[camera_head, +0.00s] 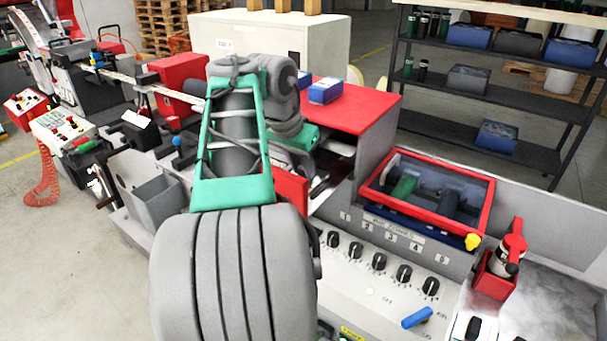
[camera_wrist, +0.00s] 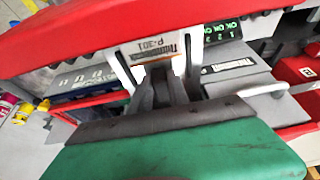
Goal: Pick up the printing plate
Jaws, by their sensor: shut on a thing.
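The printing plate, a green sheet with a dark grey strip along one edge, fills the bottom of the wrist view (camera_wrist: 185,152). My gripper (camera_wrist: 163,100) comes down to the dark strip at the middle of that edge. Its dark grey fingers are close together and shut on the plate. The lower part of the plate runs out of the picture. In the head view my own arm hides the gripper, and I cannot make out the plate there.
A red-topped machine (camera_head: 340,103) stands just beyond my arm. A red-framed glass-lidded box (camera_head: 428,195) and a panel of black knobs (camera_head: 379,261) are to the right. A red holder with a can (camera_head: 500,270) stands farther right. Shelving (camera_head: 470,85) is behind.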

